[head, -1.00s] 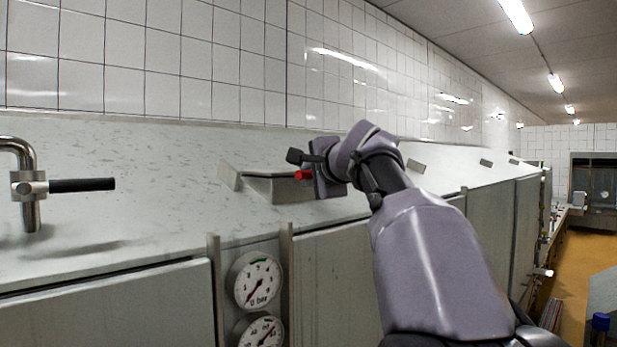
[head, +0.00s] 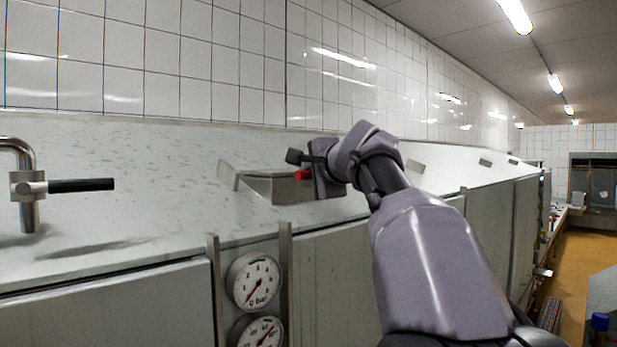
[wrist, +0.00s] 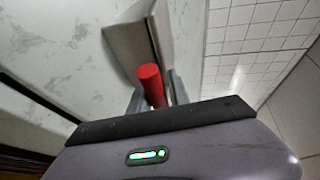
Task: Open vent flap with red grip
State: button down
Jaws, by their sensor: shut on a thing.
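The vent flap (head: 270,188) is a grey metal plate on the sloping speckled counter, standing out from the surface; how far it is open is hard to judge. Its red grip (head: 302,175) is at the flap's right end. In the wrist view the red grip (wrist: 151,84) is a short cylinder between the two grey fingers of my gripper (wrist: 153,98), with the flap (wrist: 132,45) just beyond it. My gripper is shut on the red grip. In the head view my gripper (head: 306,168) partly hides the flap's right end.
A bent steel tap (head: 28,188) with a black lever stands at the left. Two round gauges, the upper one (head: 254,281) clearest, sit below the flap on the cabinet front. A white tiled wall (head: 220,65) rises behind the counter. Smaller plates (head: 416,165) lie farther right.

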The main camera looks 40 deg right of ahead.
jog(key=shift+w+f, duration=0.1)
jog(key=shift+f, duration=0.4)
notch_tip(320, 180, up, 8)
jog(key=w+g+p, duration=0.1)
jog(key=p, duration=1.1)
jog(key=shift+r+n+g, duration=0.2)
jog(key=shift+n+g, duration=0.1)
jog(key=shift+w+a, duration=0.1)
jog(key=c, duration=1.5)
grip_release()
jog(key=shift+o, duration=0.9)
jog(key=shift+w, duration=0.15)
